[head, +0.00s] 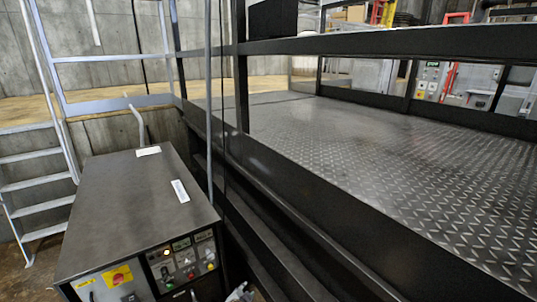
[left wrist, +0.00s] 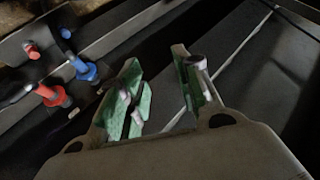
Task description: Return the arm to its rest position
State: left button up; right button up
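My left gripper (left wrist: 160,80) shows in the left wrist view with its two green-padded fingers spread apart. Nothing is between them. In the head view only a small grey part of the left gripper (head: 240,293) shows at the bottom edge, just right of the dark control cabinet (head: 135,205). The rest of that arm is out of the picture. My right gripper is in neither view.
The cabinet has a front panel (head: 183,265) with buttons and a lamp. A black railing (head: 330,195) borders the diamond-plate platform (head: 400,150). Metal stairs (head: 30,185) stand at left. Red (left wrist: 53,95) and blue (left wrist: 83,68) fittings lie left of the left gripper.

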pick_arm(q)
jog(key=s+a+f+n+g+b, duration=0.2)
jog(key=s+a+f, duration=0.3)
jog(key=s+f, duration=0.35)
jog(key=s+a+f+n+g+b, duration=0.1)
jog(key=s+a+f+n, duration=0.2)
jog(key=s+a+f, duration=0.5)
jog(key=s+a+f+n+g+b, duration=0.2)
jog(key=s+f, duration=0.5)
jog(key=f, duration=0.5)
jog(key=s+a+f+g+b, duration=0.1)
jog(key=s+f, duration=0.4)
jog(key=s, duration=0.5)
jog(key=s+a+f+n+g+y+b, duration=0.1)
jog(key=s+a+f+b, duration=0.2)
jog(key=s, duration=0.8)
jog(key=s+a+f+g+y+b, duration=0.1)
jog(key=s+a+f+g+b, duration=0.1)
jog(key=s+f, duration=0.5)
jog(key=s+a+b, duration=0.1)
jog(key=s, duration=0.2)
jog(key=shift+s+a, duration=0.35)
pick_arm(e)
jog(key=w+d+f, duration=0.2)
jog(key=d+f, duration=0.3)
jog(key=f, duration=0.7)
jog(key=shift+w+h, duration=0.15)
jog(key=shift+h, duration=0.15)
